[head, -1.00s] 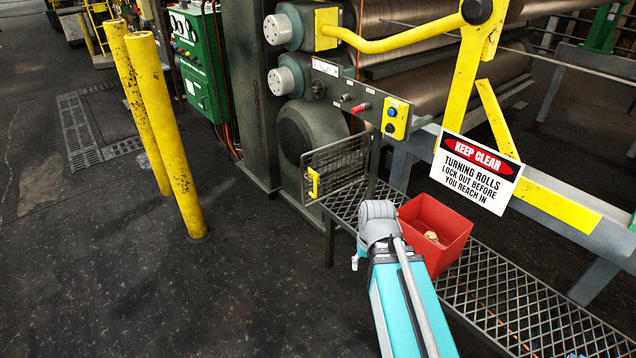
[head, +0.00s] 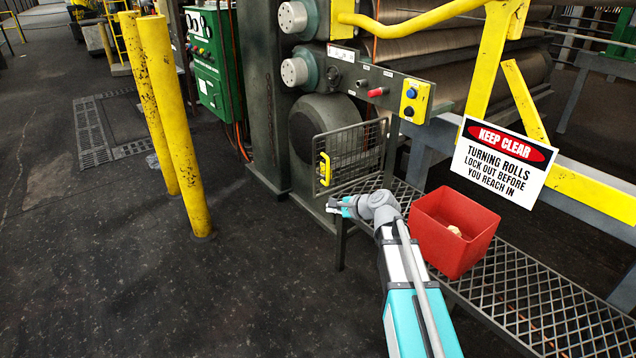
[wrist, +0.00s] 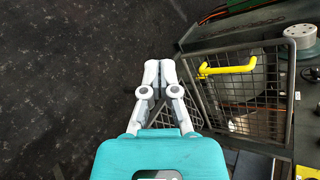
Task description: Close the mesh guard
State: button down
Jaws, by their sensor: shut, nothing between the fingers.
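The mesh guard (head: 352,156) is a dark-framed wire panel standing at the far end of the grating, in front of a round dark housing. Its yellow handle (head: 324,168) is on its left edge in the head view. In the wrist view the guard (wrist: 262,108) fills the right side, with the yellow handle (wrist: 228,68) near its top. My gripper (wrist: 160,68) is shut and empty, left of the guard and apart from the handle. In the head view it is small and partly hidden by my wrist, below the handle. I cannot tell the guard's exact angle.
A red bin (head: 452,236) with a small pale item inside stands on the grating (head: 535,300) beside my arm. A control panel (head: 385,90) is above the guard. Yellow posts (head: 175,130) stand at left. A warning sign (head: 502,162) hangs at right.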

aim_at(316, 167)
jog(key=w+d+f+m+t+b, duration=0.1)
jog(key=w+m+t+b, duration=0.2)
jog(key=w+m+b, duration=0.2)
jog(key=w+d+f+m+t+b, duration=0.1)
jog(key=w+m+t+b, duration=0.3)
jog(key=w+m, duration=0.4)
jog(key=shift+d+f+m+b, duration=0.15)
jog(key=shift+d+m+b, duration=0.3)
jog(key=shift+d+m, duration=0.5)
jog(key=shift+w+a, duration=0.1)
jog(key=shift+a, duration=0.15)
jog(key=x, duration=1.3)
jog(key=shift+w+a, duration=0.15)
jog(key=shift+w, duration=0.2)
jog(key=shift+w+r, duration=0.15)
jog(key=shift+r, duration=0.1)
